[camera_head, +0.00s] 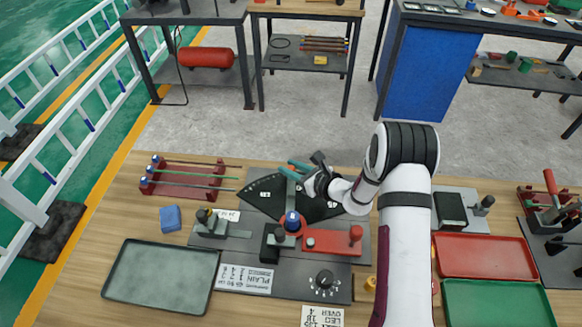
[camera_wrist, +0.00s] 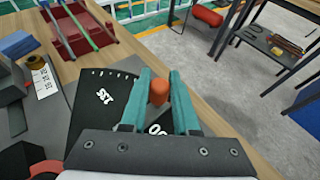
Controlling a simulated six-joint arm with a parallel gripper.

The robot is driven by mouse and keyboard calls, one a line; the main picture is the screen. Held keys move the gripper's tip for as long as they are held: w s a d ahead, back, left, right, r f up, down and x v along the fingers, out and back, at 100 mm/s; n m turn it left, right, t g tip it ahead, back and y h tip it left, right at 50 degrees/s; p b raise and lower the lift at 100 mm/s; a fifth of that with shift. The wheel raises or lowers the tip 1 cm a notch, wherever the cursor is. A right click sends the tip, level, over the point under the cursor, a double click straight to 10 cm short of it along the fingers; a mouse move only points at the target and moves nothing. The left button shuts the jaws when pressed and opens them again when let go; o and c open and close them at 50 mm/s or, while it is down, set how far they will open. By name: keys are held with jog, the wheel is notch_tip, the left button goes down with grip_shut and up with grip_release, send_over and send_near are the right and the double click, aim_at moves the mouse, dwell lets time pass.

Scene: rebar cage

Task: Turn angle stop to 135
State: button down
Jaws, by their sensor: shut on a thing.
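A black fan-shaped angle plate (camera_head: 264,193) lies on the bench's bending fixture. In the wrist view, white marks on the plate (camera_wrist: 88,110) show, one seeming to read 135 and one partly covered by my gripper. A grey bar (camera_head: 298,202) runs over the plate from a red hub with a blue top (camera_head: 292,223) towards my gripper. My gripper (camera_head: 298,169) is at the plate's far edge. Its teal fingers (camera_wrist: 159,88) are shut on an upright orange knob (camera_wrist: 158,93). The knob's base is hidden, so its join to the bar cannot be seen.
A red rack with rods (camera_head: 190,176) and a blue block (camera_head: 170,218) stand to the left. A red clamp block (camera_head: 333,241) and a black dial (camera_head: 324,280) sit nearer. Grey (camera_head: 160,280), red (camera_head: 484,256) and green (camera_head: 497,303) trays lie on the bench.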

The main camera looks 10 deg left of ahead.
jog(key=shift+a, duration=0.1)
jog(key=shift+s+a+n+g+y, duration=0.2)
jog(key=shift+a+n+g+y, duration=0.45)
jog(key=shift+a+n, duration=0.2)
jog(key=s+a+n+g, duration=0.1)
jog(key=a+g, duration=0.1)
jog(key=s+a+n+g+y, duration=0.1)
jog(key=a+n+g, duration=0.1)
jog(key=s+a+n+g+y, duration=0.1)
jog(key=a+n+g, duration=0.1)
jog(key=shift+s+a, duration=0.1)
jog(key=shift+s, duration=0.1)
jog(key=shift+s+a+n+g, duration=0.9)
jog(key=shift+s+n+g, duration=0.1)
jog(key=shift+n+g, duration=0.2)
jog(key=c, duration=0.7)
grip_release()
jog(key=shift+o, duration=0.2)
